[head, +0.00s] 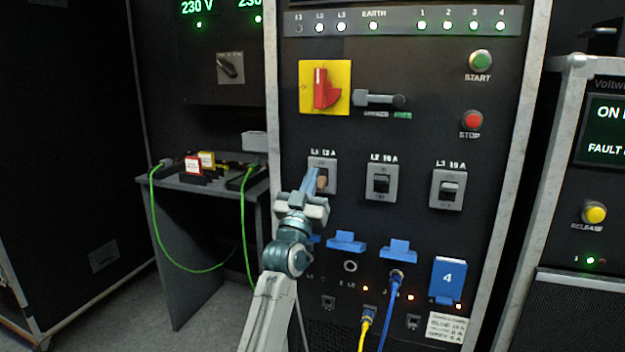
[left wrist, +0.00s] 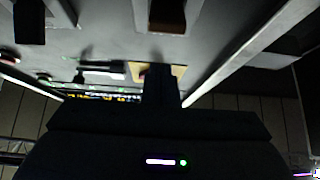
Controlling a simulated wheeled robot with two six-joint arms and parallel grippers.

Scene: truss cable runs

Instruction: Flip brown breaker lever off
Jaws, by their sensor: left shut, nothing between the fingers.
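The brown breaker lever (head: 322,183) sits in a grey plate (head: 329,162) under the label L1 on the black panel. My left gripper (head: 313,181) is shut and empty, with its fingertips just left of the lever and partly in front of its plate. I cannot tell whether they touch. The lever's position is hard to read behind the fingers. In the left wrist view the brown lever (left wrist: 167,14) shows at the top edge, and my shut fingers (left wrist: 160,85) point up the middle. My right gripper is not in view.
Black levers L2 (head: 381,184) and L3 (head: 449,190) stand to the right. Above are a red rotary switch (head: 323,90) on yellow and the START (head: 480,61) and STOP (head: 472,120) buttons. Blue covers (head: 346,242) and plugged cables (head: 387,318) lie below.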

